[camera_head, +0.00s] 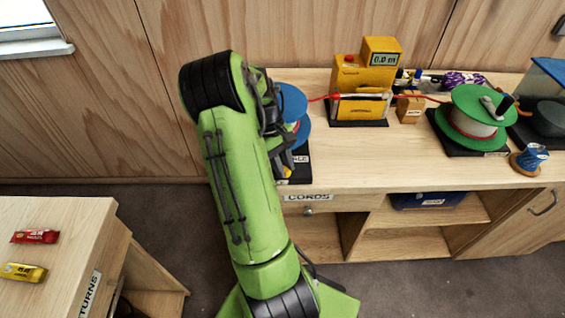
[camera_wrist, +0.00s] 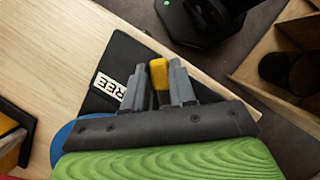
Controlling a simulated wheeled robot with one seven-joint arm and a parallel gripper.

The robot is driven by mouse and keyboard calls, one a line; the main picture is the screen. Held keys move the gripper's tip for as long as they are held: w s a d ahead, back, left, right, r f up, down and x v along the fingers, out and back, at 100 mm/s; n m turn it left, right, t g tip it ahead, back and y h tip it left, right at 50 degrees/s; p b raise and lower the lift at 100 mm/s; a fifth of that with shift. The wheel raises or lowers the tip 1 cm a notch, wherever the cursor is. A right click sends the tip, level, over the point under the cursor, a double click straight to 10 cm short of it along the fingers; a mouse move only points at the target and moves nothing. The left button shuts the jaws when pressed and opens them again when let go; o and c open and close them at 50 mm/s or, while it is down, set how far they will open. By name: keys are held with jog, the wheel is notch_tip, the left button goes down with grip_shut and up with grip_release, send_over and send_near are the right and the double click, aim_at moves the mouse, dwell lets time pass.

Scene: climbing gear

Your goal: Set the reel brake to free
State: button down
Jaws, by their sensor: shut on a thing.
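The blue reel (camera_head: 294,100) stands on a black base at the left end of the bench, partly hidden behind my arm. The brake lever's yellow knob (camera_wrist: 158,72) shows in the wrist view between the fingers of my gripper (camera_wrist: 168,84), which is shut on it. A white label (camera_wrist: 110,86) on the black base (camera_wrist: 94,103) reads "REE", its first letter unclear; it lies left of the fingers. The blue rim of the reel (camera_wrist: 63,136) shows at the lower left. In the head view the lever is mostly hidden by my gripper (camera_head: 284,166).
A yellow meter (camera_head: 362,78) reading 0.0 m stands right of the blue reel, with a red cord running through it towards a green reel (camera_head: 477,98). A small cardboard box (camera_head: 409,108) and a blue spool (camera_head: 529,158) are also there. The bench front is mostly clear.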

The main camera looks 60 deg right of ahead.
jog(key=shift+d+n, duration=0.2)
jog(key=shift+n, duration=0.2)
jog(key=c, duration=0.9)
grip_release()
jog(key=shift+r, duration=0.1)
jog(key=p+v, duration=0.2)
jog(key=v, duration=0.5)
jog(key=p+v, duration=0.2)
jog(key=v, duration=0.6)
jog(key=shift+w+a+r, duration=0.15)
jog(key=shift+w+r, duration=0.05)
jog(key=shift+r, duration=0.05)
